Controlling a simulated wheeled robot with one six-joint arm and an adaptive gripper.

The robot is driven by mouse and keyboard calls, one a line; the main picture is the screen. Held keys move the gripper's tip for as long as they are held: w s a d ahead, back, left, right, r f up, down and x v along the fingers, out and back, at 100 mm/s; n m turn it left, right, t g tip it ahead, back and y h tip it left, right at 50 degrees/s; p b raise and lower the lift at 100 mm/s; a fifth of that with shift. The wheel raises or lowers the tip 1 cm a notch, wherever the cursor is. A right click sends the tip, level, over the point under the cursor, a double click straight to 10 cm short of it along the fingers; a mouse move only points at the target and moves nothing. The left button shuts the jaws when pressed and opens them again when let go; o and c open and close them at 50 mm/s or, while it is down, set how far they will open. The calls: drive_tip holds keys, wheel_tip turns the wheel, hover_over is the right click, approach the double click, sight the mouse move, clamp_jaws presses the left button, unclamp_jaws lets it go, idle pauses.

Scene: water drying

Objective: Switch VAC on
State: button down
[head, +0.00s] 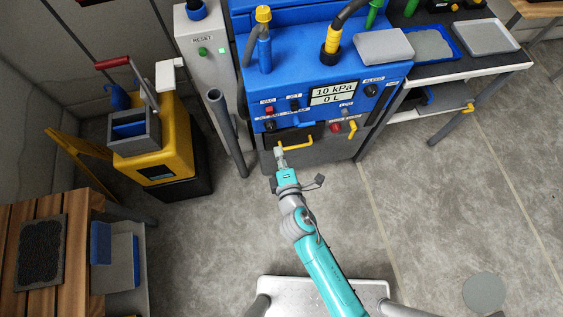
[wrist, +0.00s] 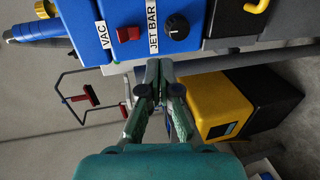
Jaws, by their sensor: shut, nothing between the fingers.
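The VAC switch (head: 269,110) is a small red switch under the VAC label on the front of the blue machine. In the wrist view the red VAC switch (wrist: 128,34) sits beside its white label (wrist: 103,34). My gripper (head: 279,152) is in front of the machine, below the switch row in the head view. In the wrist view my gripper (wrist: 153,70) is shut and empty, its tips just below the JET BAR label (wrist: 153,35) and apart from the red switch. Whether the switch is on or off I cannot tell.
A black JET BAR knob (wrist: 177,26) is close to the tips. The display (head: 333,93) reads 10 kPa and 0 L.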

drive_tip(key=s, duration=0.2)
drive_tip(key=shift+s+d+f, duration=0.25)
drive_tip(key=shift+s+d, duration=0.1)
drive_tip(key=shift+d, duration=0.05)
idle(0.3)
drive_tip(key=s+d+r+m+g, duration=0.1)
drive_tip(key=s+d+m, duration=0.7)
drive_tip(key=s+d, duration=0.65)
drive_tip(key=s+d+r+m+h, duration=0.2)
drive_tip(key=s+d+r+m, duration=0.1)
drive_tip(key=s+r+m, duration=0.3)
drive_tip(key=s+d+r+m+h, duration=0.2)
drive_tip(key=s+r+m, duration=0.5)
drive_tip(key=s, duration=0.3)
drive_tip(key=shift+d+r+t, duration=0.4)
drive_tip(key=shift+r, duration=0.5)
